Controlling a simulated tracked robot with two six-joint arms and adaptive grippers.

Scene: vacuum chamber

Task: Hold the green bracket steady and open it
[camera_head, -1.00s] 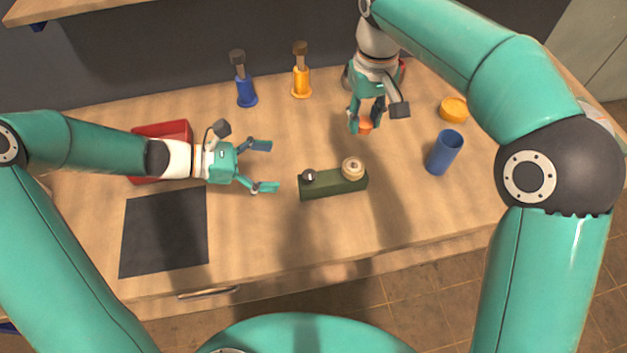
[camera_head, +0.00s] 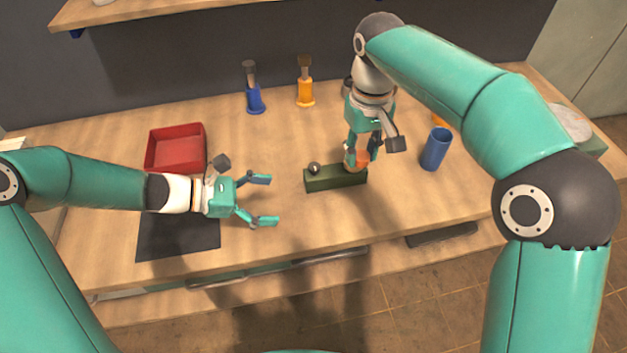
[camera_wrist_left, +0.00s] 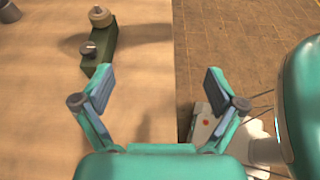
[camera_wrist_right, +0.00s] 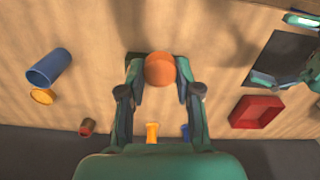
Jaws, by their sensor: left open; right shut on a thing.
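The green bracket (camera_head: 330,180) is a long dark green block lying on the table. It has a small dark knob (camera_head: 314,168) at its left end. A beige round cap sits at its other end, seen clearly in the left wrist view (camera_wrist_left: 100,16). My right gripper (camera_head: 361,158) is directly above that end, shut on an orange round piece (camera_wrist_right: 160,69). The fingers hide most of the cap in the head view, and I cannot tell whether the orange piece touches it. My left gripper (camera_head: 272,200) is open and empty, left of the bracket and apart from it.
A blue cup (camera_head: 436,148) stands right of the bracket. A red tray (camera_head: 176,151) and a black mat (camera_head: 180,240) are at the left. Blue (camera_head: 254,98) and yellow (camera_head: 305,90) handled items stand at the back. The table between my left gripper and the bracket is clear.

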